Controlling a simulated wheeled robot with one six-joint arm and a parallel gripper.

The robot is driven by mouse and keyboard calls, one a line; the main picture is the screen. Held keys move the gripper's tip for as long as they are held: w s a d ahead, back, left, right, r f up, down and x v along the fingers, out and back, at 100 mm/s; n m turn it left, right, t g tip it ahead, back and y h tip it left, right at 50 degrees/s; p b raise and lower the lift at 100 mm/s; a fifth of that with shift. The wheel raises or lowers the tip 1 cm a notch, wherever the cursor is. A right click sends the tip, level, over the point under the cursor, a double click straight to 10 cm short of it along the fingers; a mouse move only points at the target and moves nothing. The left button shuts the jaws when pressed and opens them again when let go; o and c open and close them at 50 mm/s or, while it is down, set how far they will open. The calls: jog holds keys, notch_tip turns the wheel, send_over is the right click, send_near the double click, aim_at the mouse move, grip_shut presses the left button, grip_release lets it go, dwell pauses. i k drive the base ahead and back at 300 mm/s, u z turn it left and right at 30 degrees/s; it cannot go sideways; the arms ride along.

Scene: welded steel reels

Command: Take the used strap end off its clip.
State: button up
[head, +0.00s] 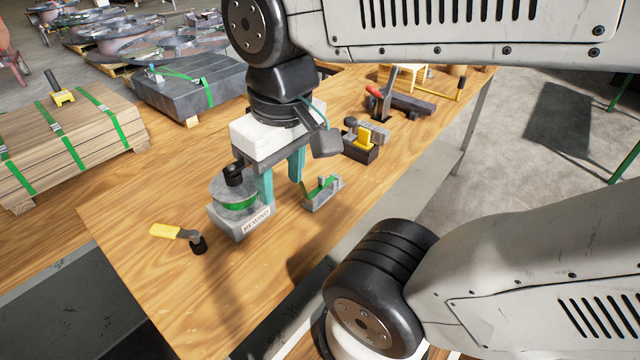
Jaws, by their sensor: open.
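A short green strap end (320,189) lies slanted on a small grey metal clip (326,200) on the wooden bench. My gripper (281,190) points down with two teal fingers spread apart and nothing visible between them. It is just left of the clip and apart from it in the picture; its exact height over the bench is hard to tell. A grey unit labelled REWIND (247,227) with a green strap coil and a black knob stands left of the fingers. The left finger partly overlaps it in the picture.
A yellow-handled tool (172,231) lies at the bench's front left. A dark box with yellow and grey tools (361,146) and a red-handled tool (377,94) stand behind the clip. Strapped boards (65,145) stand left. The bench (155,285) is clear in front.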

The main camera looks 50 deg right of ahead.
aim_at(322, 183)
jog(key=z, duration=0.05)
jog(key=k, duration=0.5)
jog(key=z, duration=2.3)
jog(key=k, duration=1.15)
jog(key=u, duration=1.15)
jog(key=i, duration=0.5)
